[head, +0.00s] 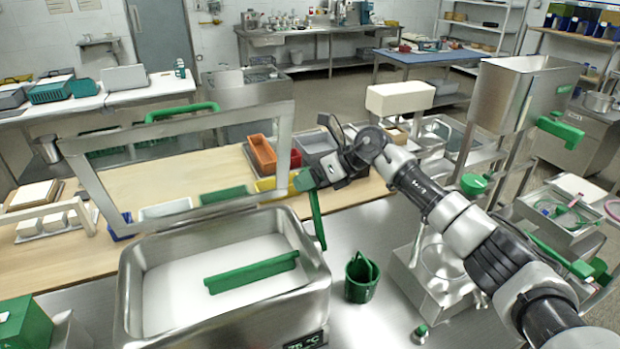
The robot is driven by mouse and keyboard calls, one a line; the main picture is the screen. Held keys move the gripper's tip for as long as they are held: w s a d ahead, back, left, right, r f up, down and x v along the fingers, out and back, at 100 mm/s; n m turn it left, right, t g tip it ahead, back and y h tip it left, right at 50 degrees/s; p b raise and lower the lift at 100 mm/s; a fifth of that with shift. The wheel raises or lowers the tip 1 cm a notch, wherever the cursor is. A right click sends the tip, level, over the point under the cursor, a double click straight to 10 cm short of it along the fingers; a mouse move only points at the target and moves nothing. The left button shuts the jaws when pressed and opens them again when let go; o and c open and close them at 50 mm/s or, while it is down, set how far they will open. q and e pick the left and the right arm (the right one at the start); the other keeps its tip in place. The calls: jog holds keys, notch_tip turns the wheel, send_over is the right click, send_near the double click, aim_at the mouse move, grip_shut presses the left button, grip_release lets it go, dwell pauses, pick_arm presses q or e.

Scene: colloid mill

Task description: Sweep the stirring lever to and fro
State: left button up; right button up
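The green stirring lever (318,221) stands at the right side of a steel basin (312,262). It leans a little, with its top end toward the left. The basin holds white material (196,275), and a long green paddle (252,271) lies across it. My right gripper (313,181) is at the lever's upper end. Its dark fingers overlap the green there and partly hide it, so I cannot tell whether they are closed on it. My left gripper is not in view.
A hinged-looking steel frame (85,187) with a green handle (182,111) rises behind the basin. A small green bucket (361,283) stands just right of the basin. A steel stand with a hopper (522,92) is at the right. Small bins (262,153) sit behind.

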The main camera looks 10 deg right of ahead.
jog(key=b+v, duration=0.4)
jog(key=v, duration=0.6)
jog(key=shift+d+r, duration=0.25)
jog(key=shift+d, duration=0.05)
jog(key=shift+s, duration=0.1)
